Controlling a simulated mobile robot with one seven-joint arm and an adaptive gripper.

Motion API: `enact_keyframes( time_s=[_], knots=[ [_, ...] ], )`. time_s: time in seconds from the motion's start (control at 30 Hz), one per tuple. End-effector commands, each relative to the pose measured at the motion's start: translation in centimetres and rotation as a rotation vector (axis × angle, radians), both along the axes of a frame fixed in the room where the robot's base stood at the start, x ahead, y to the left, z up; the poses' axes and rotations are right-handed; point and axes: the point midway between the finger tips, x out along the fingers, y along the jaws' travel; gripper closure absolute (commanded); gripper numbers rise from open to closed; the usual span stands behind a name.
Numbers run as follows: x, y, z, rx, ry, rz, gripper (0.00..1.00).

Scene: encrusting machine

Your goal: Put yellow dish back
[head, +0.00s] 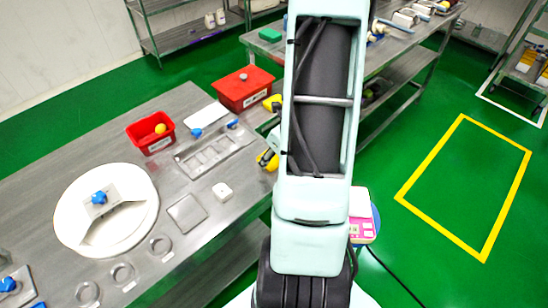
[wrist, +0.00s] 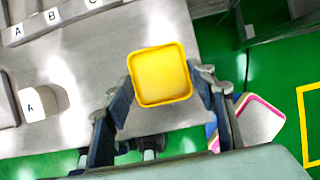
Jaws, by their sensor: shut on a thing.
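The yellow dish (wrist: 160,76) is a square, shallow dish with rounded corners. In the wrist view it sits between the two fingers of my gripper (wrist: 161,84), which is shut on it. Its inside looks empty. In the head view the dish (head: 272,164) shows only in part beside my arm, at the right edge of the steel table (head: 95,135), with a dark finger of my gripper (head: 267,157) across it. The exact gap between dish and table cannot be told.
A slotted metal tray (head: 213,150) lies left of my gripper, with a white block (head: 222,191) in front of it. Red bins (head: 151,133) (head: 243,90) stand behind. Another yellow item (head: 272,102) lies farther back. A pink-edged device (head: 361,228) stands right of my arm.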

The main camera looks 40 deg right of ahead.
Motion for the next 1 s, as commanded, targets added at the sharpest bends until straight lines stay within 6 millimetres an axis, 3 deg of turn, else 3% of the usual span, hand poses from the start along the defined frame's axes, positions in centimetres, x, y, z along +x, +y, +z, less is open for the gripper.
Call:
enact_keyframes(
  time_s=[0.17, 0.2, 0.33, 0.73, 1.0],
  knots=[
    [0.0, 0.0, -0.4, 0.000, 0.000, 0.000, 0.69],
    [0.0, 0.0, -0.3, 0.000, 0.000, 0.000, 0.46],
    [0.0, 0.0, -0.3, 0.000, 0.000, 0.000, 0.32],
    [0.0, 0.0, 0.3, 0.000, 0.000, 0.000, 0.31],
    [-2.0, -0.2, 5.6, -0.004, -0.002, 0.002, 0.31]
  ],
)
